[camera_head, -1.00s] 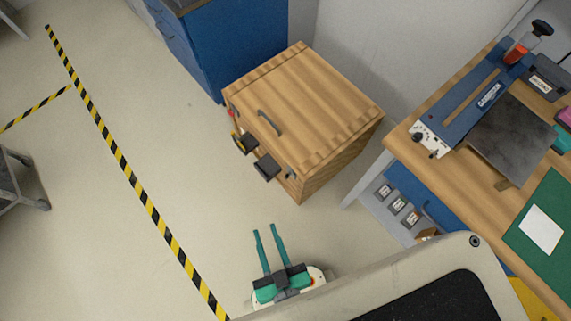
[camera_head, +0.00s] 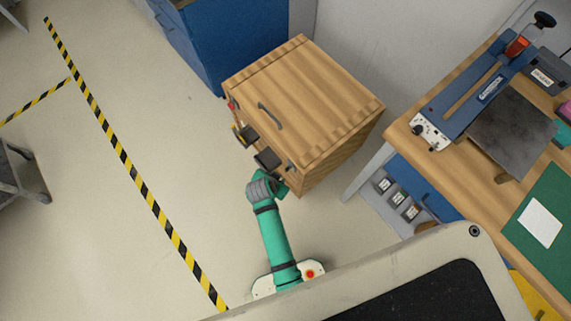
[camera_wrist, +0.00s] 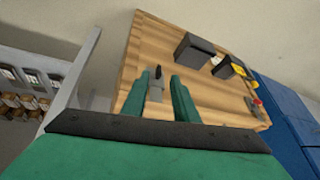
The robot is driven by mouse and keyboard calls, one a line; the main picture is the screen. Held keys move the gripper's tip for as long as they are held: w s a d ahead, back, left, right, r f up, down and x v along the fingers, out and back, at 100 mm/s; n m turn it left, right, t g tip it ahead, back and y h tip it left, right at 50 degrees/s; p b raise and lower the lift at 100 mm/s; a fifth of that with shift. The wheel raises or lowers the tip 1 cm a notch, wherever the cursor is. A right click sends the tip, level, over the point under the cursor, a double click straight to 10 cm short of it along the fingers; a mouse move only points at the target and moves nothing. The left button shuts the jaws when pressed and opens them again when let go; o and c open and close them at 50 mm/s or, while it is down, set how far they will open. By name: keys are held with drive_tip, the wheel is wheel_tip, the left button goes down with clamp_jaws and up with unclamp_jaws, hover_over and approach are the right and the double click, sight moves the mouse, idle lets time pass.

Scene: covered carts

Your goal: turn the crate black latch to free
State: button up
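The wooden crate (camera_head: 335,105) stands on the floor with a dark handle on its lid, and its front panel (camera_wrist: 150,45) fills the middle of the wrist view. The small black latch (camera_wrist: 160,72) sits on that panel, framed between my fingertips. The latch (camera_head: 291,167) also shows near the crate's front corner in the head view. My gripper (camera_wrist: 162,76) is open, with its two green fingers apart and pointing at the panel. I cannot tell whether either finger touches the latch. In the head view my wrist hides most of my fingers.
Two dark box-like fittings stick out from the panel: a plain black one (camera_wrist: 194,49) and one with yellow (camera_wrist: 232,67). A red part (camera_wrist: 258,102) lies beyond. A blue cabinet (camera_head: 235,45) stands behind the crate and a workbench (camera_head: 405,138) right.

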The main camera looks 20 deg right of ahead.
sight(287, 168)
drive_tip(key=w+d+r+m+g, duration=0.2)
drive_tip(key=w+m, duration=0.1)
drive_tip(key=w, duration=0.2)
drive_tip(key=shift+h, duration=0.3)
drive_tip(key=x, duration=1.1)
drive_tip(key=shift+s+a+f, duration=0.15)
drive_tip(key=shift+s+a, duration=0.05)
drive_tip(key=shift+s, duration=0.2)
drive_tip(key=shift+c, duration=0.4)
drive_tip(key=shift+g, duration=0.3)
clamp_jaws()
